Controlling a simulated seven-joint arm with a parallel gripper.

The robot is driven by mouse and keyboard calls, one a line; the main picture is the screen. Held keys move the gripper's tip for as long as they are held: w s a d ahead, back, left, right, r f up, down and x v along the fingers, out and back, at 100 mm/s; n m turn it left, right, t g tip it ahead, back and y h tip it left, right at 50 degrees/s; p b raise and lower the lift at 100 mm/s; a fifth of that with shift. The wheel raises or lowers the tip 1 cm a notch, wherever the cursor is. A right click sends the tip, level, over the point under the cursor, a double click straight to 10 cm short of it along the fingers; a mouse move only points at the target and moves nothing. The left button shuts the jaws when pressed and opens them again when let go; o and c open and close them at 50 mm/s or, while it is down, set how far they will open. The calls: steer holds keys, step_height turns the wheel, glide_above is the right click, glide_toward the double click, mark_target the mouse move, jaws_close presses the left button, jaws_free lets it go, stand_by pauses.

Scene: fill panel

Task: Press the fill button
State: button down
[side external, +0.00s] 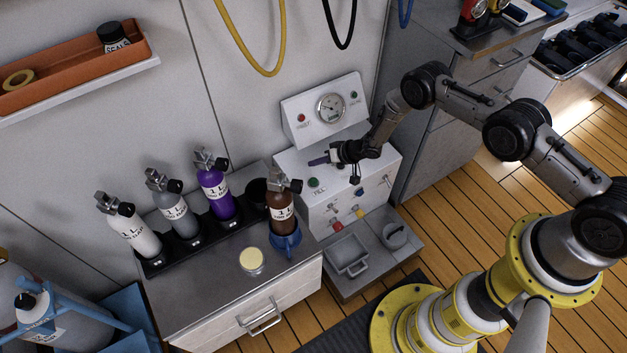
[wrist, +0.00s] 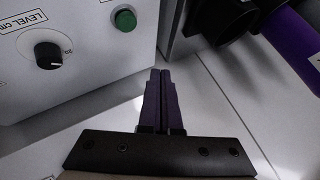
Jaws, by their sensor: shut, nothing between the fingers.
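The white fill panel (side external: 352,172) stands against the wall and also fills the upper left of the wrist view (wrist: 90,85). A green button (side external: 314,183) sits on its sloped front, with a small label under it that seems to read FILL. The green button shows at the top of the wrist view (wrist: 124,20), near a black level knob (wrist: 48,55). My gripper (side external: 318,161) is over the panel's left part, above and behind the button in the side view. Its dark fingers (wrist: 162,74) are shut and empty, and look apart from the button.
A gauge (side external: 331,107) sits on the panel's upright back. A brown cylinder (side external: 282,212) stands in a blue holder (side external: 286,243) left of the panel. A purple cylinder (side external: 216,190) stands in a black rack farther left. A grey tray (side external: 347,254) lies below the panel.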

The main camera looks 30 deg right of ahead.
mark_target(317, 182)
steer(key=shift+f, duration=3.4)
steer(key=shift+f, duration=0.15)
steer(key=shift+f, duration=0.3)
steer(key=shift+f, duration=0.55)
steer(key=shift+r, duration=0.15)
steer(key=shift+s+r, duration=0.1)
steer(key=shift+r, duration=0.7)
steer(key=shift+r, duration=0.1)
steer(key=shift+r, duration=2.4)
